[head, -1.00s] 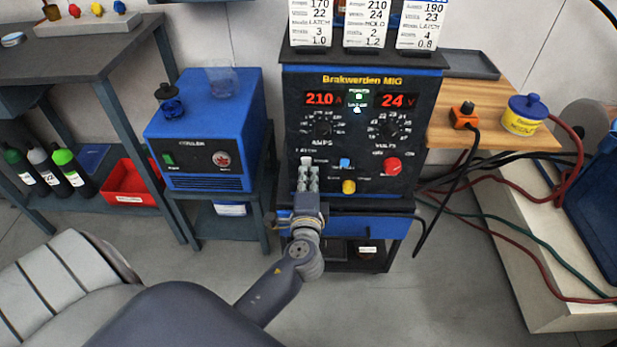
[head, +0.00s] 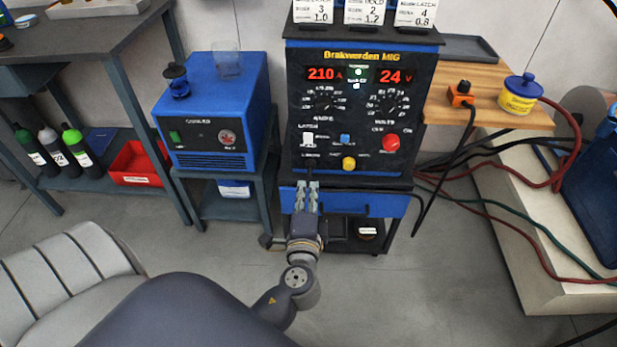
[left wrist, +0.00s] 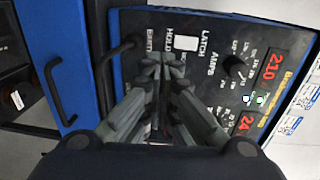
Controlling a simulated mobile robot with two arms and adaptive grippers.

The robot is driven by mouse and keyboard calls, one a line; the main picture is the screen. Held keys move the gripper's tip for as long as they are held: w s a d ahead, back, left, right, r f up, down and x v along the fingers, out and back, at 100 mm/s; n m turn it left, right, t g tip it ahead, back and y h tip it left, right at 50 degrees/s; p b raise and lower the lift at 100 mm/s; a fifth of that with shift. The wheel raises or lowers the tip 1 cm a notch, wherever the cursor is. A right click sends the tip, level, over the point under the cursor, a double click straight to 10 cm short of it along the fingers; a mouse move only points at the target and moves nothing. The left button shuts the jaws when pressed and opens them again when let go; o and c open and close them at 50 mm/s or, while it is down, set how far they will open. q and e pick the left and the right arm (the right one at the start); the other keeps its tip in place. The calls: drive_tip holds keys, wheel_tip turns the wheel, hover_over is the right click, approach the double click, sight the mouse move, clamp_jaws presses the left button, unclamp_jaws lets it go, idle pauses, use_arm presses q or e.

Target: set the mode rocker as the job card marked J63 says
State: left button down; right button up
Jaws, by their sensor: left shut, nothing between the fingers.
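The white mode rocker (head: 308,139) is on the lower left of the black welder panel (head: 345,110), with LATCH printed above it in the head view. It also shows in the left wrist view (left wrist: 186,43), between LATCH and HOLD lettering. I cannot tell which end is pressed. My left gripper (head: 307,188) is shut and empty, below the rocker and apart from it, in front of the blue drawer. Its fingers show in the left wrist view (left wrist: 165,65). Three job cards (head: 367,12) stand on top, cut off by the frame; their job marks are not visible. My right gripper is out of view.
The displays (head: 358,76) read 210 and 24. A blue button (head: 345,139), yellow knob (head: 348,163) and red knob (head: 390,142) sit right of the rocker. A blue cooler box (head: 212,120) stands to the left. Cables (head: 455,165) hang at the right.

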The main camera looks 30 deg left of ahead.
use_arm(q)
drive_tip(key=shift+f+v, duration=0.2)
drive_tip(key=shift+v, duration=0.7)
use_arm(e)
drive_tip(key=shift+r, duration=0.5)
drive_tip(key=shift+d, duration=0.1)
